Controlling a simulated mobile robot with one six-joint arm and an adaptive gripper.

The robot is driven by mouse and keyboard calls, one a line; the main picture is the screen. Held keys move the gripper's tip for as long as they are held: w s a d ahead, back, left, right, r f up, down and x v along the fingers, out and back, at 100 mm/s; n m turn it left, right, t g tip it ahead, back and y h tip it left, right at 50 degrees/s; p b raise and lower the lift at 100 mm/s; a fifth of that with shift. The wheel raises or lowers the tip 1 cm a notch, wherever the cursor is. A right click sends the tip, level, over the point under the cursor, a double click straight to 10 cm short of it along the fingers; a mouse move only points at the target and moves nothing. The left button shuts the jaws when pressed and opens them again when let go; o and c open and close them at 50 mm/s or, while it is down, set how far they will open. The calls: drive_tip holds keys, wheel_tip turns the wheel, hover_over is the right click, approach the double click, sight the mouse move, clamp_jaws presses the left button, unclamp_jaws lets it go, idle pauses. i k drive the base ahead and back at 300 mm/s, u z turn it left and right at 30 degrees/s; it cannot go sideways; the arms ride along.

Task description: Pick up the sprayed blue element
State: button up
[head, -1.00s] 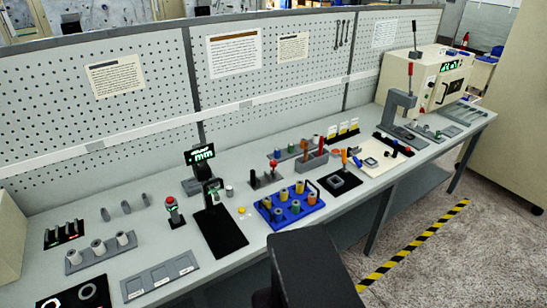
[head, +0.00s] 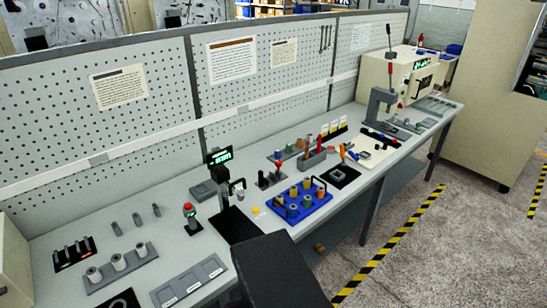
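I cannot make out a sprayed blue element for certain in the head view. A blue tray (head: 322,207) on the bench holds several upright cylinders, some yellow or orange, others dull green or grey. A small blue-tipped item (head: 354,155) lies at the white board, too small to identify. My gripper is not in view; a black part of my own body fills the bottom centre, in front of the bench edge.
The long grey bench (head: 185,238) runs along a pegboard wall. A gauge with a green display (head: 219,156) stands left of the tray. A press (head: 383,102) and cream machine (head: 398,77) are at the far end. Clear floor lies right, beyond striped tape (head: 395,240).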

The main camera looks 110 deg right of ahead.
sight(277, 150)
drive_tip(key=z, duration=2.45)
drive_tip(key=k, duration=0.2)
drive_tip(key=z, duration=2.4)
